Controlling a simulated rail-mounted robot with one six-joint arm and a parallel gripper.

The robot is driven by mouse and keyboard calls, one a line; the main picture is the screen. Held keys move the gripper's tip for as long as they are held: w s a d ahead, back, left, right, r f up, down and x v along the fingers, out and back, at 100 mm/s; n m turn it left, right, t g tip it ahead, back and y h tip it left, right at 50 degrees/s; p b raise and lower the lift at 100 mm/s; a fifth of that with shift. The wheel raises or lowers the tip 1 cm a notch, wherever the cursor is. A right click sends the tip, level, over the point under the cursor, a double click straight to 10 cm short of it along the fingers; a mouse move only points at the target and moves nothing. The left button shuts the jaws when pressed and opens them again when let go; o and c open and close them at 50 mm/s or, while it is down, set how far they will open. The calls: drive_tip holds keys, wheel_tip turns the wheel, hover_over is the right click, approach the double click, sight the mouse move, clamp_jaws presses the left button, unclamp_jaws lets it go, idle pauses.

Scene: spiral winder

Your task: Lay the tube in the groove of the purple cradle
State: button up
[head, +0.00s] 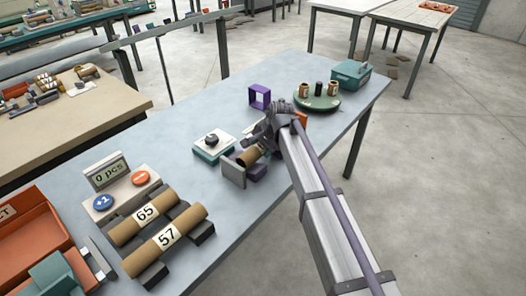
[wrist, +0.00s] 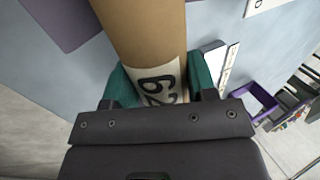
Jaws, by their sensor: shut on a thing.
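My gripper (head: 258,148) is shut on a brown cardboard tube (head: 248,156). In the wrist view the tube (wrist: 142,35) runs up between the green finger pads, with a white number label facing the camera. The purple cradle (head: 258,174) stands on the blue-grey table just below the tube, with a grey plate at its left. The tube and my gripper partly hide it. The tube appears tilted above the cradle, and I cannot tell whether they touch. A purple surface (wrist: 65,22) shows at the top left of the wrist view.
Tubes marked 65 (head: 144,214) and 57 (head: 168,238) lie on dark supports at the front left. A teal-based device (head: 212,147) stands left of the cradle. Behind are an open purple frame (head: 260,97), a round green tray (head: 318,103) and a teal box (head: 350,74).

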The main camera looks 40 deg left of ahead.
drive_tip(key=shift+f+b, duration=0.5)
drive_tip(key=shift+b, duration=0.1)
drive_tip(key=o, duration=0.9)
drive_tip(key=shift+o, duration=0.2)
drive_tip(key=p+v, duration=1.2)
drive_tip(key=v, duration=0.1)
